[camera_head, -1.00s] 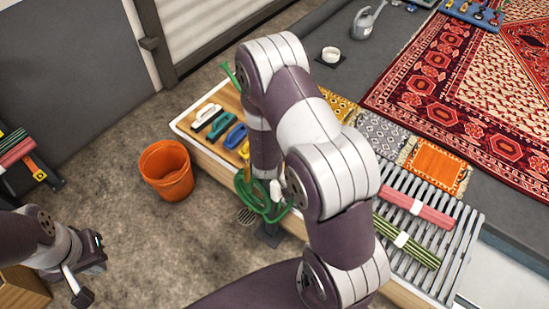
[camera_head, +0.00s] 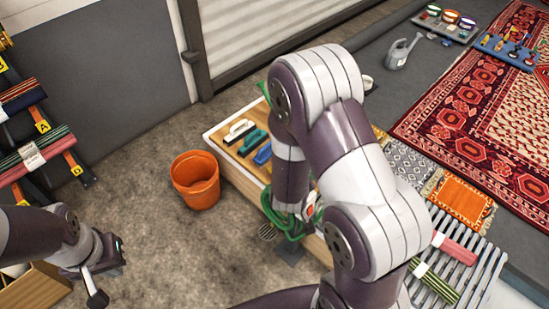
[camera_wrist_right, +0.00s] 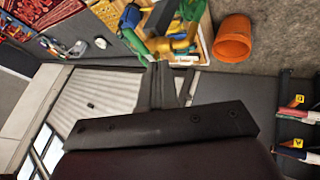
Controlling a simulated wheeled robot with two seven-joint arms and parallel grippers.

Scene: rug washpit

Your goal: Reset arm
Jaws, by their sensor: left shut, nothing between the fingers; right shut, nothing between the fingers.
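My left gripper (camera_head: 95,291) is at the lower left of the head view, shut and empty, above the floor beside a wooden box. My right arm crosses the middle of the head view, in front of the wooden bench, and its gripper is mostly hidden there. In the right wrist view my right gripper (camera_wrist_right: 160,75) is shut with nothing between its fingers. It shows in front of the bench items and the shutter; I cannot tell how far it is from them.
An orange bucket (camera_head: 195,180) stands on the floor left of the bench (camera_head: 228,168), which carries brushes and a green hose (camera_head: 290,222). A slatted rack with rolled rugs (camera_head: 452,248) is at right. A rack of rolls (camera_head: 35,155) stands far left. Floor between bucket and left gripper is clear.

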